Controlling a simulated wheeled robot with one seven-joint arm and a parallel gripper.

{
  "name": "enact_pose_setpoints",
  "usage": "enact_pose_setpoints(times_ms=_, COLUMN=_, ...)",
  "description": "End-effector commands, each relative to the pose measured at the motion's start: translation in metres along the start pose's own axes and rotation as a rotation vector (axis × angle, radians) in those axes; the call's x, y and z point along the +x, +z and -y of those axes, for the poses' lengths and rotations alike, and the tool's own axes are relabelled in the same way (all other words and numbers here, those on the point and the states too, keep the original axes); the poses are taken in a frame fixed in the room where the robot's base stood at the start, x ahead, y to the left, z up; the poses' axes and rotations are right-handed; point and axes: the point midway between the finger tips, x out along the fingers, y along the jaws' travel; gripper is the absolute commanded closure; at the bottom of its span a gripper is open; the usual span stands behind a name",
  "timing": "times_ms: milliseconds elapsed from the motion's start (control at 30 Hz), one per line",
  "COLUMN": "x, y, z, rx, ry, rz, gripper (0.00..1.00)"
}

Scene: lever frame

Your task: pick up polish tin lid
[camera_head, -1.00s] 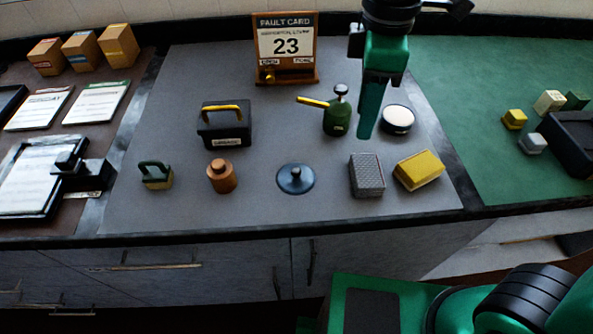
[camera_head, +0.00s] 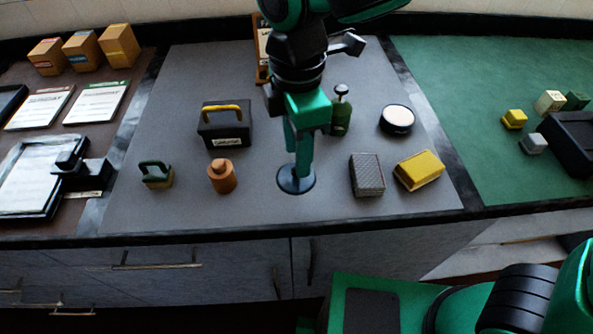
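The polish tin lid (camera_head: 285,184) is a dark blue round disc lying on the grey mat. Its small knob, seen earlier, is now hidden behind my fingers. My gripper (camera_head: 301,172) points down over the lid, with its green fingertips at the lid's middle. I cannot tell whether the fingers touch the knob or how far apart they are. A round dark tin with a cream top (camera_head: 397,118) stands at the right rear of the mat.
A wooden knob piece (camera_head: 222,177) stands left of the lid; a grey textured block (camera_head: 367,175) and a yellow block (camera_head: 420,171) lie right. A green oil can (camera_head: 341,118) stands close behind my gripper. The mat in front of the lid is clear.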

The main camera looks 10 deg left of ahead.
Motion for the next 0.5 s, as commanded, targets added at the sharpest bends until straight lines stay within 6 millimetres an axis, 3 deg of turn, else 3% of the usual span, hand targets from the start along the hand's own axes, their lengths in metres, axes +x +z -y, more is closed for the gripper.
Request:
enact_pose_setpoints(times_ms=233, x=0.035, y=0.001, z=-0.004, rx=0.0, ry=-0.003, rz=0.002, gripper=0.62)
enact_pose_setpoints(times_ms=500, x=0.043, y=0.001, z=-0.004, rx=0.0, ry=-0.001, rz=0.001, gripper=0.62)
